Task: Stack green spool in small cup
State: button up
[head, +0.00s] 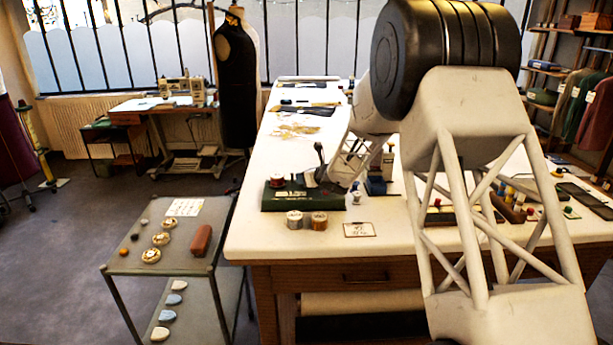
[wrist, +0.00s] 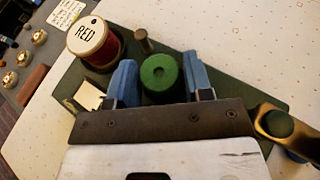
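The green spool (wrist: 160,73) stands between the two blue fingers of my gripper (wrist: 160,82) in the wrist view, over a dark green stand (wrist: 240,92). The fingers lie close on both sides of it; whether they touch it is unclear. In the head view my gripper (head: 338,178) is low over the right part of the dark green stand (head: 290,198), and the green spool is hidden or too small to tell. I cannot pick out the small cup for sure; two small round containers (head: 294,219) (head: 319,220) stand in front of the stand.
A spool labelled RED (wrist: 88,40) stands left of my gripper, with a bare peg (wrist: 143,40) nearby. A brass-coloured part (wrist: 280,125) lies at the right. A card (head: 360,230) lies near the table's front edge. A blue item (head: 376,186) stands right of my gripper.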

jog(key=shift+o, duration=1.3)
jog(key=shift+r, duration=0.15)
jog(key=shift+r, duration=0.2)
jog(key=shift+s+d+r, duration=0.1)
jog(key=shift+v, duration=5.85)
